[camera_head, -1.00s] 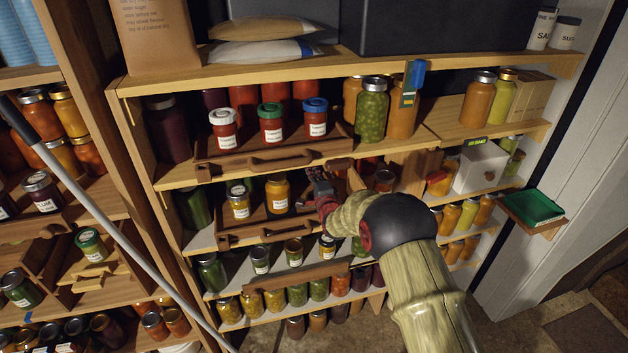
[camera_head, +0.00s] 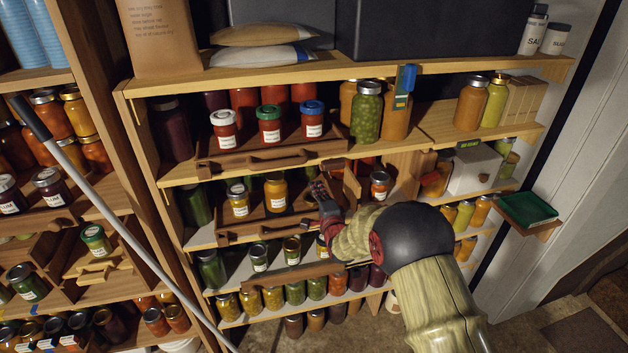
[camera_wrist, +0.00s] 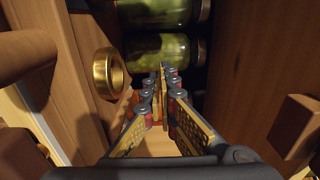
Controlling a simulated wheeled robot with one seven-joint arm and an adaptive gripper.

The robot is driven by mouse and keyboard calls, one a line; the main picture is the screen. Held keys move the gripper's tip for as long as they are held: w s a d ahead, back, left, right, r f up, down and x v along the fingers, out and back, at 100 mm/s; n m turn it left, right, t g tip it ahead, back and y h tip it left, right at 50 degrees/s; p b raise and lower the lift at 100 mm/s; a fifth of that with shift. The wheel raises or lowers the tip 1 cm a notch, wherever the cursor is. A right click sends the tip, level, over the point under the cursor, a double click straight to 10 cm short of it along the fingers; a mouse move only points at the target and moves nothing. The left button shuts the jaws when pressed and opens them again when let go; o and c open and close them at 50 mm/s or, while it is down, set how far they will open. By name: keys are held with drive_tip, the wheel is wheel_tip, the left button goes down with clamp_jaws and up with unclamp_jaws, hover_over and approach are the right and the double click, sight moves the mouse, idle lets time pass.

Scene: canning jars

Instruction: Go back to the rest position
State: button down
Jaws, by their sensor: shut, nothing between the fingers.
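My gripper (camera_head: 319,190) is in front of the middle shelf, at the right end of a brown wooden tray (camera_head: 262,231) with a handle. In the wrist view the fingers of my gripper (camera_wrist: 161,78) converge and are shut, with nothing held between them. A yellow-orange jar (camera_head: 276,194) and a jar with a white label (camera_head: 238,201) stand in that tray, left of my gripper. An orange jar (camera_head: 380,186) stands on the shelf to the right of it. My forearm hides part of the lower shelves.
Wooden walls flank the fingers in the wrist view, with a brass ring (camera_wrist: 109,73) at left. A green tray (camera_head: 527,208) juts out at right. Floor (camera_head: 545,318) shows at lower right.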

drive_tip(key=shift+p+v, duration=0.35)
drive_tip(key=shift+v, duration=1.65)
drive_tip(key=s+d+r+n+g+h, duration=0.3)
drive_tip(key=s+d+r+n+g, duration=0.3)
drive_tip(key=s+d+r, duration=0.7)
drive_tip(key=s+d+n+g, duration=0.1)
drive_tip(key=s+n+g, duration=0.1)
drive_tip(key=s, duration=1)
drive_tip(key=s+d+r+n+g+h, duration=0.1)
drive_tip(key=s+n, duration=0.3)
drive_tip(key=s, duration=0.9)
drive_tip(key=s+d+n+g+h, duration=0.1)
drive_tip(key=s+d+n+g, duration=0.1)
drive_tip(key=s, duration=1)
drive_tip(key=shift+s+d+r+n+g, duration=0.25)
drive_tip(key=shift+d+n+g, duration=0.15)
drive_tip(key=shift+d, duration=0.35)
drive_tip(key=c, duration=2.6)
unclamp_jaws()
